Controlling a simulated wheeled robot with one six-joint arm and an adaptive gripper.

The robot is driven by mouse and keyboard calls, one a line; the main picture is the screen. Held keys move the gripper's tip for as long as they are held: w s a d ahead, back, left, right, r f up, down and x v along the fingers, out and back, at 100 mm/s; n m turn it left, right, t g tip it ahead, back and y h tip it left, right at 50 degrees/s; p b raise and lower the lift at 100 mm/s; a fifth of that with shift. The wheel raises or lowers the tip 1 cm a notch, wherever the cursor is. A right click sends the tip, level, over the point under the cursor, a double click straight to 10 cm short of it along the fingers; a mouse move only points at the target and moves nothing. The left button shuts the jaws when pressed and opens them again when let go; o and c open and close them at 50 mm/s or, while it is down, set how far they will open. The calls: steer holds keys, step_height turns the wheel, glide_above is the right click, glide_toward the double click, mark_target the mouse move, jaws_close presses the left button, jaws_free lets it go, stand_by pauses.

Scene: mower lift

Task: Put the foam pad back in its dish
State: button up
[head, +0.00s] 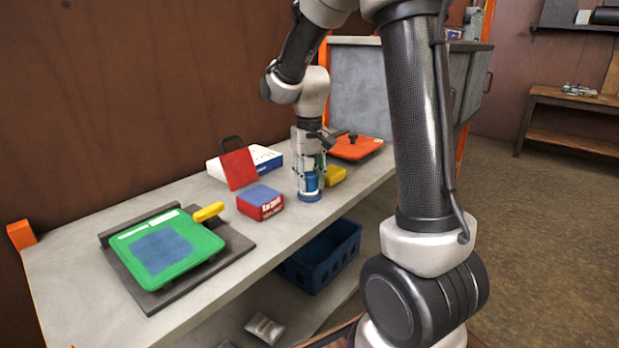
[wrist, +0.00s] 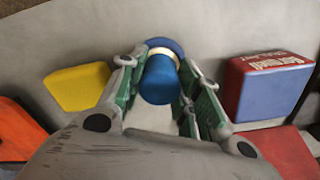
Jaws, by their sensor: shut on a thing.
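The foam pad shows in the wrist view as a thick blue round grip (wrist: 159,84) with a cream band at its far end. My gripper (head: 311,178) points down over the bench, shut on this grip, with its fingers on either side. The small round blue dish (head: 309,197) is on the bench directly under the pad. In the wrist view its blue rim (wrist: 173,44) shows just beyond the cream band. The pad is in or just above the dish; I cannot tell whether it touches the bottom.
A red and blue box (head: 260,203) stands left of the dish, and a yellow block (head: 335,175) right of it. A white and blue box (head: 262,158) with a red panel is behind. A green case (head: 190,235) lies left, an orange lid (head: 357,147) right. A blue crate (head: 325,256) is below.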

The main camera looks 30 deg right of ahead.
mark_target(309, 174)
steer(key=o, duration=1.1)
step_height(309, 174, up, 12)
steer(key=s+t, duration=0.1)
steer(key=s, duration=0.6)
steer(key=s+t, duration=0.2)
steer(key=s, duration=0.6)
steer(key=s+d+n+t, duration=0.1)
steer(key=s, duration=0.6)
steer(key=shift+s+f, duration=0.3)
